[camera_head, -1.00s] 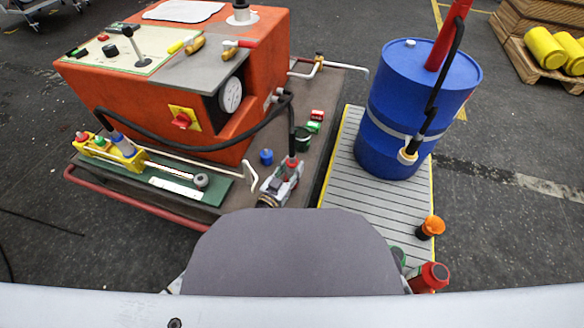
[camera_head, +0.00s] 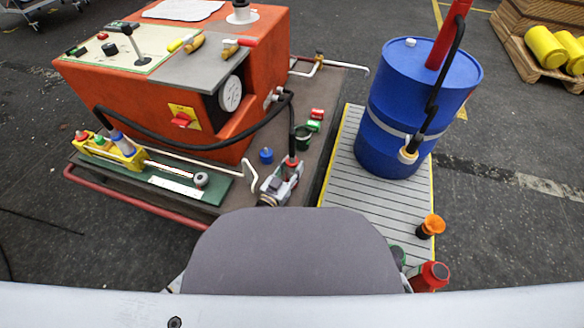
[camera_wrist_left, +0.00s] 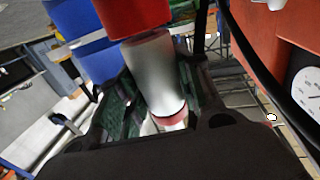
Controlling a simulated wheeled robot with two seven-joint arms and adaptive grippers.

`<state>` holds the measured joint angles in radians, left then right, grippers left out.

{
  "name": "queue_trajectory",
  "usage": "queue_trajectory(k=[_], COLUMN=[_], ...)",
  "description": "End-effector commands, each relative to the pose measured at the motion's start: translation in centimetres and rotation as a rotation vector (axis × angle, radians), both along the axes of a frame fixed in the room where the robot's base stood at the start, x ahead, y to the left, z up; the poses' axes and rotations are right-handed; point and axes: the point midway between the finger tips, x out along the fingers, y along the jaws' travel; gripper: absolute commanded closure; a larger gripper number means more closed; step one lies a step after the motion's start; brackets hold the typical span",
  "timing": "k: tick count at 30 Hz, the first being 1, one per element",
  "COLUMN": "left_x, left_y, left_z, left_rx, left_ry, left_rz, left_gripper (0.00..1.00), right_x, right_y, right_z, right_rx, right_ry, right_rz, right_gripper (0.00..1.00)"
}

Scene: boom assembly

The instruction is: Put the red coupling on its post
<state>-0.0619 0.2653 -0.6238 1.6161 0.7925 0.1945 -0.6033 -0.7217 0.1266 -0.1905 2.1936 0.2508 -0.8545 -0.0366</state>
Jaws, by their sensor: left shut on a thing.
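My left gripper (camera_head: 286,176) is low over the dark deck, in front of the orange machine. It is shut on a pale grey cylinder (camera_wrist_left: 155,72) with a reddish ring at its lower end, seen between the fingers in the left wrist view. A red cylindrical part (camera_wrist_left: 132,14) sits at the top of that cylinder; in the head view a red piece (camera_head: 291,161) shows at the gripper, below a black hose. I take this red piece for the red coupling. I cannot tell which thing is its post. My right gripper is not in view.
A small red piece (camera_head: 317,113), a green piece (camera_head: 313,126), a dark green cup (camera_head: 303,140) and a blue piece (camera_head: 266,155) stand on the deck near the gripper. The orange machine (camera_head: 150,95) is behind; a blue drum (camera_head: 385,130) stands right on a slatted platform (camera_head: 345,180).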

Motion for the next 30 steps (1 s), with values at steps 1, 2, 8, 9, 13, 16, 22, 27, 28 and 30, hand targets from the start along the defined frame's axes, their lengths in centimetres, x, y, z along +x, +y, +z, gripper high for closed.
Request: queue_trajectory(k=[1, 2, 8, 9, 13, 16, 22, 27, 28, 30], left_x=[0.05, 0.05, 0.05, 0.05, 0.05, 0.05, 0.04, 0.02, -0.03, -0.06], left_y=[-0.01, -0.01, -0.01, -0.01, -0.01, -0.01, 0.0, 0.0, 0.01, 0.02], left_z=[0.04, 0.0, -0.23, -0.28, -0.44, -0.55, -0.6, -0.66, -0.8, -0.8], left_rx=[-0.001, -0.001, -0.001, -0.001, -0.001, -0.001, -0.001, 0.0, 0.001, 0.001], left_ry=[-0.003, -0.003, -0.003, -0.003, -0.003, -0.003, -0.002, -0.001, 0.002, 0.002], left_rz=[0.0, 0.0, 0.0, 0.0, 0.0, 0.0, 0.0, 0.0, 0.0, 0.0], left_gripper=[1.0, 1.0, 1.0, 1.0, 1.0, 1.0, 0.56, 0.56, 0.56, 0.56], right_x=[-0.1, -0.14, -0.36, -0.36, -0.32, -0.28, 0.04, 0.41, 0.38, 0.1], right_y=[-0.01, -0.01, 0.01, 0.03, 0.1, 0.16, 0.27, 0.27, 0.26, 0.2], right_z=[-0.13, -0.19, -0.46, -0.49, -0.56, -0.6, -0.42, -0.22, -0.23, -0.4], right_rx=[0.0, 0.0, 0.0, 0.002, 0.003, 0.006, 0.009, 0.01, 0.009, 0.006], right_ry=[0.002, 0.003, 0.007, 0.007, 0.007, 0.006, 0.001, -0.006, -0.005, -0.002], right_rz=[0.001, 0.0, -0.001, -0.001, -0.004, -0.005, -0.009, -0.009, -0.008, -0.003], right_gripper=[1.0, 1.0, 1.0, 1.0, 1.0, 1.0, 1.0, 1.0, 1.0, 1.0])
